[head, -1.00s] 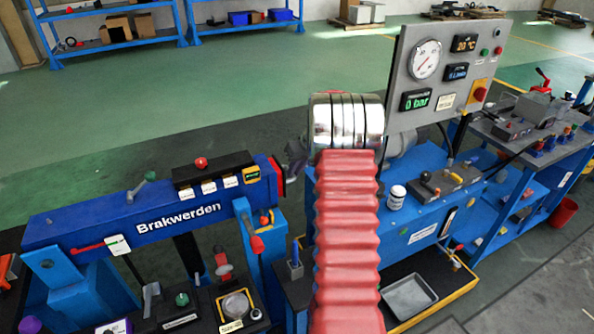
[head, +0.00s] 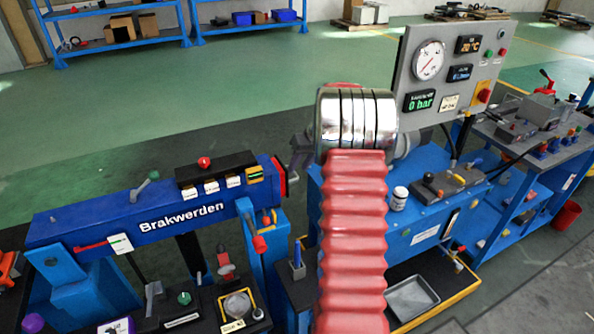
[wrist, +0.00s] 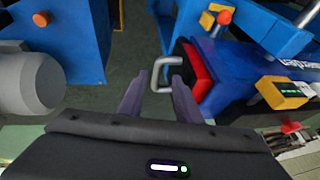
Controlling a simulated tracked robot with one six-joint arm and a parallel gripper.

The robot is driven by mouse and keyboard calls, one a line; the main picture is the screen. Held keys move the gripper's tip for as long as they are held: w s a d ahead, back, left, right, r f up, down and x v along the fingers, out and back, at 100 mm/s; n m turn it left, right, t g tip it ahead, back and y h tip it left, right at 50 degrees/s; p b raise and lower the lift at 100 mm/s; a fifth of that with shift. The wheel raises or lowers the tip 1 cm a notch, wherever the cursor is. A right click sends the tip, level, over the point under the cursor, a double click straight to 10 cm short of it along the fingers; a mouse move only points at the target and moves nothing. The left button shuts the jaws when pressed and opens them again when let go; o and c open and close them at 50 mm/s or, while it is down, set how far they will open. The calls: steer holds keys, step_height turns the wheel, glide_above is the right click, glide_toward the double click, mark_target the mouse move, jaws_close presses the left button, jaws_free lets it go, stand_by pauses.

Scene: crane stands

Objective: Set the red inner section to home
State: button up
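The blue boom marked "Brakwerden" (head: 150,208) lies across the left of the head view. The red inner section (head: 279,172) shows only as a short red end at the boom's right tip. In the wrist view the red inner section (wrist: 197,72) carries a grey loop handle (wrist: 157,70). My gripper (wrist: 161,77) has its two fingers apart, one on either side of the handle; I cannot tell whether either touches it. In the head view my gripper (head: 300,148) is a dark shape beside the boom tip, partly hidden behind my arm.
A blue bench with a gauge panel (head: 452,70) stands right of my arm, with a white jar (head: 398,198) on it. A grey tray (head: 411,298) lies low in front. A box with a red knob (head: 205,163) sits on the boom. Green floor is open behind.

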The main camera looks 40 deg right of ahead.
steer(key=v, duration=0.9)
steer(key=shift+r, duration=0.45)
steer(key=shift+s, duration=0.1)
